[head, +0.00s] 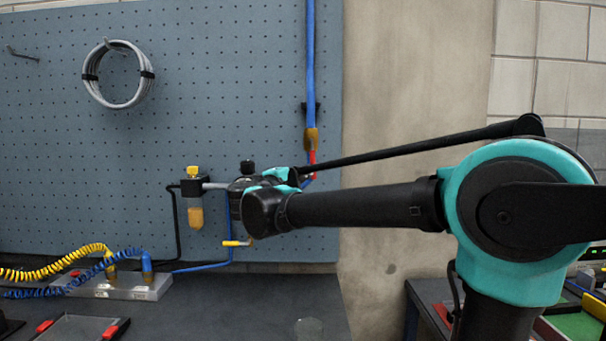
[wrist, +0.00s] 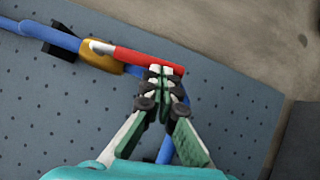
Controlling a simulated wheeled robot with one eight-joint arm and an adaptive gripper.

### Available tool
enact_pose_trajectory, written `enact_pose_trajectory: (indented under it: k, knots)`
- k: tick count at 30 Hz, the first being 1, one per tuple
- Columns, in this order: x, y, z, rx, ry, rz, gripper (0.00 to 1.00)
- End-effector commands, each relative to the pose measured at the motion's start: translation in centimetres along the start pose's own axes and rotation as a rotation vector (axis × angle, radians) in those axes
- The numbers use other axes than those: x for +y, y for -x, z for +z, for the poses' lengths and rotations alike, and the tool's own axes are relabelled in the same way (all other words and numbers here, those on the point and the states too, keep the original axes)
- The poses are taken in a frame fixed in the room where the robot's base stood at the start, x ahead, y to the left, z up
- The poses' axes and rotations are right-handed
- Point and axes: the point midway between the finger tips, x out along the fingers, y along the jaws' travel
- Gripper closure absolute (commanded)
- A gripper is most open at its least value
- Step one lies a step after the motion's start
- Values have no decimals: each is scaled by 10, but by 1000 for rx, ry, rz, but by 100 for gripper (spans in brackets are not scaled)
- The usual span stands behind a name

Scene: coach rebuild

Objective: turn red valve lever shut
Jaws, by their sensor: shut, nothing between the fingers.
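The red valve lever (wrist: 147,59) runs from a brass valve body (wrist: 99,57) on a blue pipe, roughly in line with the pipe. In the head view the red lever (head: 312,158) hangs downward below the brass valve (head: 311,138), partly hidden by my arm. My gripper (wrist: 161,76) is shut and empty, its fingertips at the lever's free end. I cannot tell whether they touch it.
The blue pipe (head: 310,60) runs down the pegboard (head: 230,80). A filter unit with a yellow knob (head: 193,171) is left of my wrist. A cable coil (head: 118,101) hangs at upper left.

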Motion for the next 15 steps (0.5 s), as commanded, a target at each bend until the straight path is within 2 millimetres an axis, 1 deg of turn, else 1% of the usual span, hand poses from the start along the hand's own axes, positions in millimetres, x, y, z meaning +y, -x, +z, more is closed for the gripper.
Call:
enact_pose_trajectory:
  k: [5, 15]
  knots:
    - [-4, -6, 9, -4, 86, 58, 100]
    - [-8, -22, 34, -5, 347, 230, 100]
